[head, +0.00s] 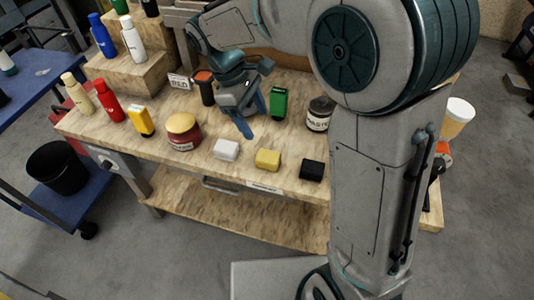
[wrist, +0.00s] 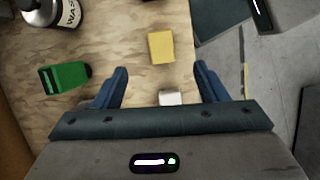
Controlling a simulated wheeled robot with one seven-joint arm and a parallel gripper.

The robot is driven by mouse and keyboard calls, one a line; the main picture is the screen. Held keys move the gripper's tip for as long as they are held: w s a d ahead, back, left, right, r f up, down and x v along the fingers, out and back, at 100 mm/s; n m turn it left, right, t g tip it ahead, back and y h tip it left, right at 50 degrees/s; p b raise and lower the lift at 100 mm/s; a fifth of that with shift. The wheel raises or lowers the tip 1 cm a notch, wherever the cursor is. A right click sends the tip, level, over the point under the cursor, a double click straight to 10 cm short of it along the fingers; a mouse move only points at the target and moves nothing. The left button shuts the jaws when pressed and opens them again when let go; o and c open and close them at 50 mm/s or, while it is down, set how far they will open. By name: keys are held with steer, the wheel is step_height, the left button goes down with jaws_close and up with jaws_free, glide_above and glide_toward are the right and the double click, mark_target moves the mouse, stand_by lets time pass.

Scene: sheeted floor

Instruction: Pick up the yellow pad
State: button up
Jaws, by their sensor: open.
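The yellow pad (head: 268,159) is a small block lying near the front edge of the wooden workbench, between a white pad (head: 226,149) and a black pad (head: 312,169). In the wrist view the yellow pad (wrist: 161,47) lies beyond my fingertips, roughly midway between their lines. The white pad (wrist: 171,98) shows between my fingers, partly hidden by the gripper body. My gripper (head: 252,118) is over the bench, behind the pads; its blue fingers are spread and empty, as the wrist view also shows (wrist: 160,78).
A green object (head: 278,103) and a black-lidded waste jar (head: 319,113) stand right of my gripper. A red jar with a yellow lid (head: 183,131), a yellow bottle (head: 141,121) and other bottles stand to the left. The bench's front edge (head: 240,183) is close to the pads.

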mark_target(268, 156)
steer(key=shift+n, duration=0.5)
steer(key=x, duration=0.4)
steer(key=a+x, duration=0.1)
steer(key=x, duration=0.9)
steer(key=shift+w+a+f, duration=0.1)
steer(key=shift+w+f, duration=0.2)
steer(key=shift+f, duration=0.05)
steer(key=c, duration=1.1)
